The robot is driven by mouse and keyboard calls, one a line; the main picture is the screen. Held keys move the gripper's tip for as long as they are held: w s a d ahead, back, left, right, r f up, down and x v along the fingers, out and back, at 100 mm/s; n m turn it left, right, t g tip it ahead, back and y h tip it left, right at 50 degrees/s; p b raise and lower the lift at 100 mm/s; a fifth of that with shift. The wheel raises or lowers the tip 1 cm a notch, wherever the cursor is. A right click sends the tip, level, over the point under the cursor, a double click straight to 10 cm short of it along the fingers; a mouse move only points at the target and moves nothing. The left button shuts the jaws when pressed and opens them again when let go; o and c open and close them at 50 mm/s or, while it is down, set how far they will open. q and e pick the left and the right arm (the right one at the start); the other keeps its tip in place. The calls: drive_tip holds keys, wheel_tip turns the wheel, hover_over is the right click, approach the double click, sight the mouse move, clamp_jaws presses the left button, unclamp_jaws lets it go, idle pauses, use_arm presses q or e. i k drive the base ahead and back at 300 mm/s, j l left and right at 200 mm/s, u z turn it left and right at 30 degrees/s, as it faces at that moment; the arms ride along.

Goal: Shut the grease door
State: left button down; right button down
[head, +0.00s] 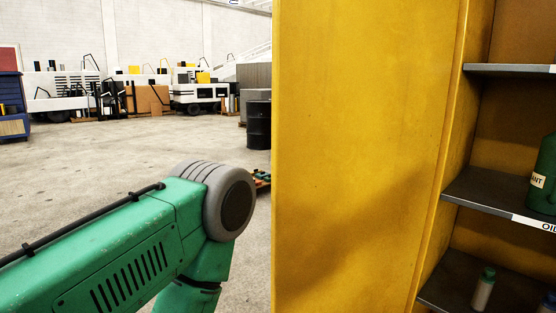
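A tall yellow metal panel (355,150) fills the middle of the head view. It looks like an open door at the left side of a yellow cabinet, but no handle or hinge shows on it. To its right the cabinet's inside is open to view, with dark grey shelves (510,198). No grease label is visible. My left arm comes in from the left, its joint just left of the panel's left edge; its gripper is out of view. My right arm and gripper do not show.
A green bottle (543,178) stands on the middle shelf, whose label partly reads "OIL". A small bottle (483,290) is on the lower shelf. A black drum (258,125) and machines (200,92) stand farther back. The concrete floor (110,160) at left is largely clear.

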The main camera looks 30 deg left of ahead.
sight(360, 88)
drive_tip(key=j+z, duration=0.25)
drive_tip(key=j, duration=0.25)
drive_tip(key=j+z, duration=0.3)
drive_tip(key=j, duration=0.15)
drive_tip(key=j+z, duration=0.25)
drive_tip(key=j, duration=0.25)
drive_tip(key=k+j+z, duration=0.25)
drive_tip(key=j, duration=0.2)
drive_tip(key=j+z, duration=0.3)
drive_tip(key=j, duration=0.15)
drive_tip(key=i+j+z, duration=0.15)
drive_tip(key=j, duration=0.5)
drive_tip(key=j+z, duration=0.2)
drive_tip(key=j, duration=0.45)
